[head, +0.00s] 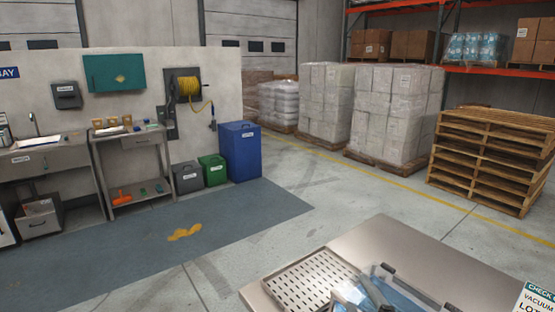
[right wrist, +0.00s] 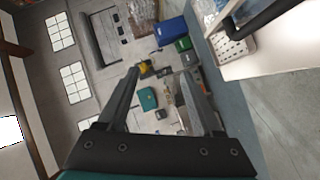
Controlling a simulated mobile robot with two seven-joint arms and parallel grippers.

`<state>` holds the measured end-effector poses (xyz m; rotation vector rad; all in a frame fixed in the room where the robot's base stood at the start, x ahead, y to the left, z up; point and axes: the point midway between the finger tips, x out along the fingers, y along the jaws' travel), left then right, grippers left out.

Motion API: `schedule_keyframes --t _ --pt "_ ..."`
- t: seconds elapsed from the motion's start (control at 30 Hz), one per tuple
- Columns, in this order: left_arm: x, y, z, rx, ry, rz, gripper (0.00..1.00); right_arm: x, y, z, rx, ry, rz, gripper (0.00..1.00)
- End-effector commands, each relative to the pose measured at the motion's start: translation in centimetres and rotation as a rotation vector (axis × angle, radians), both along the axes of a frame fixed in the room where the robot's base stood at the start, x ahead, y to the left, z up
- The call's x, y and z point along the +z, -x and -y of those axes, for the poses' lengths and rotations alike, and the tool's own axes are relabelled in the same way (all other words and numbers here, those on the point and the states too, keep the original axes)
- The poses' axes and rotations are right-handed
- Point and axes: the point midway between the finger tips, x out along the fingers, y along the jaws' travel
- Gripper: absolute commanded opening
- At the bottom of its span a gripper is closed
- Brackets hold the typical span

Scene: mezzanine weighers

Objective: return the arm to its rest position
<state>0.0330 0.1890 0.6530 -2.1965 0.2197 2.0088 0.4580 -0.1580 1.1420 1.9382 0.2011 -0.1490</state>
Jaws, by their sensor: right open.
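My left gripper is in neither view.
A perforated tray (head: 312,280) sits on the table, beside a device with a dark bar (head: 412,286). A sign (head: 537,300) stands at the right edge. A blue bin (head: 240,152), wrapped pallets (head: 388,115) and stacked wooden pallets (head: 490,155) stand farther off. The floor between is clear.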

Motion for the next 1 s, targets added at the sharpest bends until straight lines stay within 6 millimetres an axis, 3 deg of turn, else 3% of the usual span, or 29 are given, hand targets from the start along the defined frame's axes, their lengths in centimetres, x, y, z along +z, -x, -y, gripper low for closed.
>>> schedule_keyframes --t 0.1,0.3,0.5,0.7,1.0 --pt "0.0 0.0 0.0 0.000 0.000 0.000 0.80 -4.1 4.1 1.2 -0.164 -0.224 -0.225 0.67" --pt "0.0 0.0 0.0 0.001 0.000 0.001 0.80 -9.6 12.3 1.7 -0.424 -0.513 -0.573 0.67" --pt "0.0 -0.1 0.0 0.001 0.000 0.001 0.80 -12.1 19.3 1.2 -0.614 -0.679 -0.819 0.67" --pt "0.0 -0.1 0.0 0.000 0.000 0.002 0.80 -13.0 25.5 0.2 -0.773 -0.786 -1.021 0.67" --pt "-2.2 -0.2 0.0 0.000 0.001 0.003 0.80 -21.8 24.1 0.1 -0.775 -0.762 -1.038 0.67"
